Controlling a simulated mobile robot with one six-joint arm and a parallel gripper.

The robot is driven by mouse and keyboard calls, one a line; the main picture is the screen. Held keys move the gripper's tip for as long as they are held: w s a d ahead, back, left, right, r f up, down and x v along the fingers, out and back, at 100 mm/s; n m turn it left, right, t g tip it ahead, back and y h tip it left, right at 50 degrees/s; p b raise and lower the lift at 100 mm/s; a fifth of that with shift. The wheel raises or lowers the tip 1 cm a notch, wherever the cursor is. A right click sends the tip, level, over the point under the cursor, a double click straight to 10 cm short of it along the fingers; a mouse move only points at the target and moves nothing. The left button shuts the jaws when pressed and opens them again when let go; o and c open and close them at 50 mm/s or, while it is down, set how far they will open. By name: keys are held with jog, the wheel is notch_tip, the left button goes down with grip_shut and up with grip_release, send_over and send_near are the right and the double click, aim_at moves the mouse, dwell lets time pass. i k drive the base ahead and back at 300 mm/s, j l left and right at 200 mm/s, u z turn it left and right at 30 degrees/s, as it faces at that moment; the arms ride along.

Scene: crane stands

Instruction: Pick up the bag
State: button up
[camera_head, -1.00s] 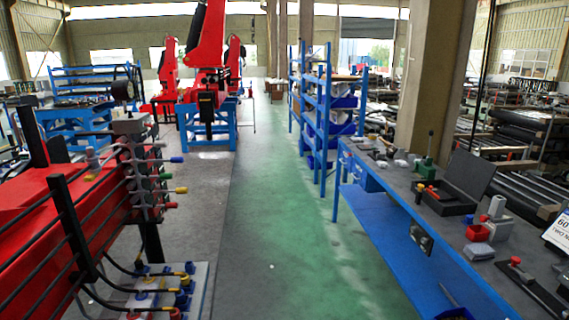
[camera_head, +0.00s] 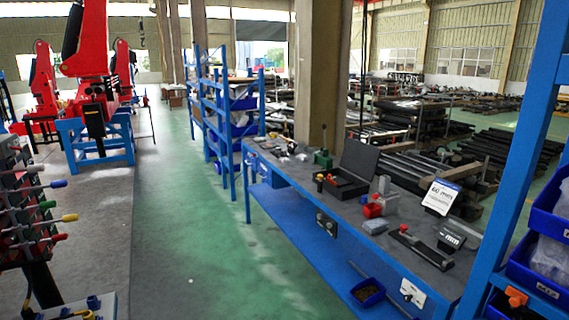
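At the right edge, a pale translucent bundle that looks like a plastic bag (camera_head: 551,258) lies in a blue bin (camera_head: 535,280) on a blue rack. Another pale, bag-like bundle (camera_head: 562,206) shows in the bin above it, cut off by the picture edge. I cannot tell which of these is the bag of the task. My gripper is not in view.
A blue workbench (camera_head: 318,222) with a grey top carries an open black case (camera_head: 352,170), a red container (camera_head: 372,210) and a white sign (camera_head: 440,196). A blue shelf (camera_head: 216,130) stands beyond it. The green floor (camera_head: 190,230) is clear. Red machines (camera_head: 92,60) stand at left.

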aim_at(284, 160)
jog(key=i+u, duration=0.4)
jog(key=i, duration=0.55)
jog(key=i+u, duration=0.2)
jog(key=i, duration=2.8)
jog(key=i+l+z, duration=0.15)
jog(key=i+z, duration=1)
jog(key=z, duration=0.15)
jog(key=i+j+z, duration=0.2)
jog(key=i+z, duration=0.2)
